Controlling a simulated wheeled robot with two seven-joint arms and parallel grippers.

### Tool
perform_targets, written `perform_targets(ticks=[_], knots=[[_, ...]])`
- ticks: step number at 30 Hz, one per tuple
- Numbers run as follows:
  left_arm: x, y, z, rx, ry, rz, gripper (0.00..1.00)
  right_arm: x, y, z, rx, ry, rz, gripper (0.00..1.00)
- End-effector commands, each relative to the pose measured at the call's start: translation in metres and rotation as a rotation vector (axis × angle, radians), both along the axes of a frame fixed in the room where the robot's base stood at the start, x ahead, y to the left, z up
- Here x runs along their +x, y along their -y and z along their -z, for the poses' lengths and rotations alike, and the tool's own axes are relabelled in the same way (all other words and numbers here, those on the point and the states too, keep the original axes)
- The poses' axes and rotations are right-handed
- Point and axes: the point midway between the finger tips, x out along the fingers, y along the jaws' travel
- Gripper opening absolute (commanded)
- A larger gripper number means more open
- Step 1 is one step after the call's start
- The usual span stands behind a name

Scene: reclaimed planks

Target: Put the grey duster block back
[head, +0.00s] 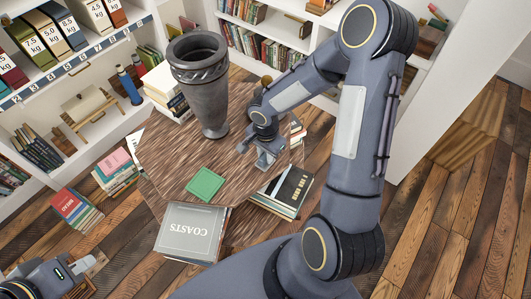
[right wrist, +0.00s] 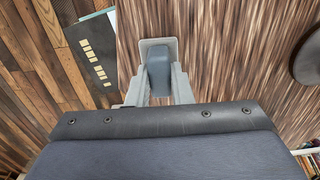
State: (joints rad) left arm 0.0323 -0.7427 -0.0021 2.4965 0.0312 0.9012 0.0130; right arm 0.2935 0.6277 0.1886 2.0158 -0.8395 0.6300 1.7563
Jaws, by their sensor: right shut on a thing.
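The grey duster block (right wrist: 158,72) is a small blue-grey block with rounded edges. In the right wrist view it sits between the fingers of my right gripper (right wrist: 158,52), which is shut on it. In the head view my right gripper (head: 265,158) is low over the right part of the wooden tabletop (head: 165,160); the block is hardly visible there. I cannot tell whether the block touches the wood. A green square pad (head: 205,184) lies flat on the tabletop, left of and nearer than the gripper. My left gripper (head: 82,266) is at the bottom left, away from the table.
A tall grey vase (head: 205,90) stands on the tabletop behind the pad. A grey COASTS book (head: 190,230) and a dark book stack (head: 287,190) are by the table's near edges. Shelves of books line the back. The tabletop's left part is clear.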

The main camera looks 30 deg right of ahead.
Motion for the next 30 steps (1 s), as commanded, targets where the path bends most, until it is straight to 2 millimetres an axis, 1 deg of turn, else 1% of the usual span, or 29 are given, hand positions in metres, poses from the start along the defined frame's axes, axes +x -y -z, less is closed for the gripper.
perform_targets(ticks=[2,3,7,15,17,19,23,30], knots=[[0.000,0.000,0.000,0.000,0.000,0.000,0.00,-0.001,0.000,0.001,0.000,-0.002,0.000,0.00],[0.000,0.000,0.000,0.000,0.000,0.000,0.00,-0.001,0.000,0.001,0.001,-0.003,0.000,0.23],[0.000,0.000,0.000,0.000,0.000,0.000,0.00,-0.001,0.000,0.000,0.000,-0.002,0.000,0.40],[0.000,0.000,0.000,0.000,0.000,0.000,0.00,-0.001,0.000,0.000,0.000,-0.002,0.000,0.41],[0.000,0.000,0.000,0.000,0.000,0.000,0.00,0.000,0.000,-0.003,0.000,-0.001,0.000,0.41],[0.000,0.000,0.000,0.000,0.000,0.000,0.00,0.000,0.000,-0.009,-0.001,0.002,0.001,0.41],[0.000,0.000,0.000,0.000,0.000,0.000,0.00,0.001,0.000,-0.030,-0.001,0.005,0.002,0.41],[0.000,0.000,0.000,0.000,0.000,0.000,0.00,0.001,0.000,-0.082,-0.002,0.005,0.001,0.41]])
